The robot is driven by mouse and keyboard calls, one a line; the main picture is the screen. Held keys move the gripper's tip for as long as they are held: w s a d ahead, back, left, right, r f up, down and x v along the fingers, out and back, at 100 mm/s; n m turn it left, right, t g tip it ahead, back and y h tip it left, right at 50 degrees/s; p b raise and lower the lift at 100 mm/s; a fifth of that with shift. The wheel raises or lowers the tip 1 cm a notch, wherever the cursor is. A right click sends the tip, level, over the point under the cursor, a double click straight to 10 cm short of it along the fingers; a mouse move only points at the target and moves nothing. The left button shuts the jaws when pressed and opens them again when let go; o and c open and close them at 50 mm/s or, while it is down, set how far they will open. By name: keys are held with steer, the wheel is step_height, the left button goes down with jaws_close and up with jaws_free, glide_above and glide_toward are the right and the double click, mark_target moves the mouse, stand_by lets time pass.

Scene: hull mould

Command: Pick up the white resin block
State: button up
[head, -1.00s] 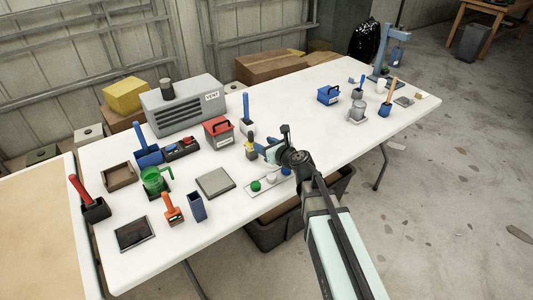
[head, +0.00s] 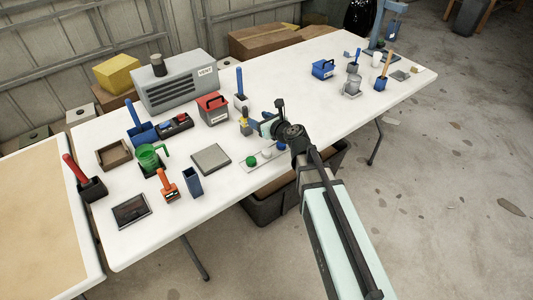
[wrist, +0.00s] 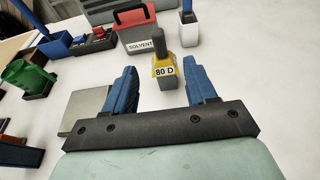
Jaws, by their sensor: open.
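No piece is plainly recognisable as a white resin block. A small white piece (head: 266,154) sits between a green one (head: 251,160) and a blue one (head: 281,146) on a pale strip at the table's front edge, in the head view. My gripper (wrist: 163,78) is open and empty, its two blue fingers apart, above the table near this strip. In the wrist view the fingers point towards a yellow tool (wrist: 164,72) marked "80 D" with a grey handle. The strip is not visible in the wrist view.
A red SOLVENT box (wrist: 139,35) stands beyond the yellow tool. A flat grey plate (head: 211,159) lies left of my gripper. A white cup (head: 377,59) stands at the far right.

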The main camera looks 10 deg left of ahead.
steer(key=shift+o, duration=1)
